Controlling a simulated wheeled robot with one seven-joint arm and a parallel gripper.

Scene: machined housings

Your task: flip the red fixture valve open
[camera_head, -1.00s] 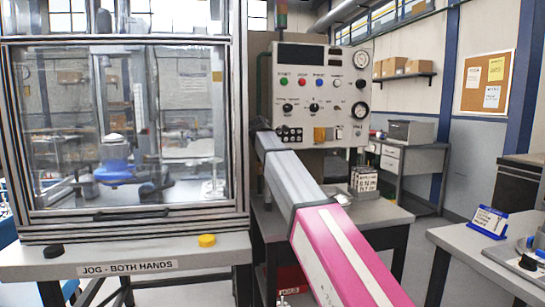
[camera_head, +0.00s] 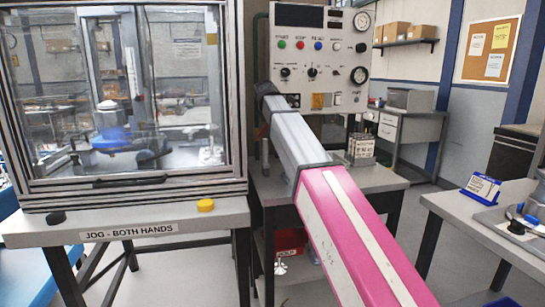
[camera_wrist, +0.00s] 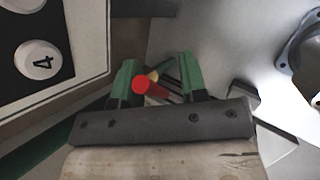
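In the wrist view, a red round-ended part (camera_wrist: 143,84), which looks like the valve's handle, shows between the green fingers of my gripper (camera_wrist: 158,62). A small brass-coloured piece and some dark rods show beside it. The fingers stand apart, one on each side, with no clear contact on the red part. I cannot tell its depth relative to the fingertips, or whether the valve is open. In the head view, my grey and pink arm reaches toward the control panel (camera_head: 300,60); the gripper and the valve cannot be made out there.
In the head view, a glazed cabinet (camera_head: 120,190) stands left and a grey side table (camera_head: 465,215) right.

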